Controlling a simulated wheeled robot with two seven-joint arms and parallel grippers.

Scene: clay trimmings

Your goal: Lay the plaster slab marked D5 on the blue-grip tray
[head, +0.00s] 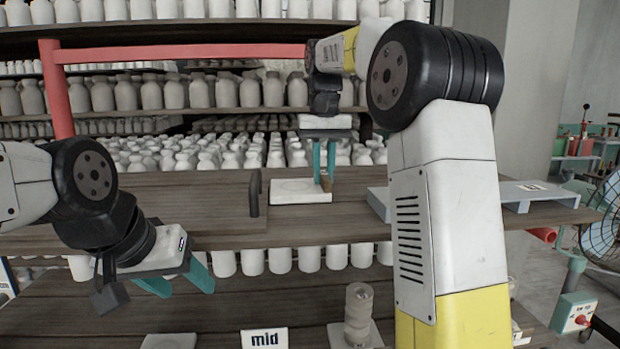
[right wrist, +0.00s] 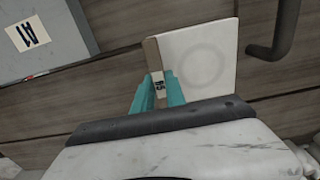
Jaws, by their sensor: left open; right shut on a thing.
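A pale square plaster slab (head: 300,191) with a faint round mark is at the wooden top, right of a dark upright handle (head: 255,193). It also shows in the right wrist view (right wrist: 202,55). My right gripper (head: 324,170) is shut on the slab's right edge. In the right wrist view its teal fingers (right wrist: 158,88) grip the edge beside a small tag, which is too small and turned to read surely. I cannot tell whether the slab touches the wood. My left gripper (head: 180,284) is open and empty at lower left. No blue grip is clearly visible.
A grey raised plate (head: 535,190) stands right of my right arm; a grey panel marked A1 (right wrist: 60,30) shows in the wrist view. Below are a "mid" sign (head: 264,339) and stacked discs (head: 358,303). Shelves of white bottles (head: 190,93) and a red frame (head: 190,52) stand behind.

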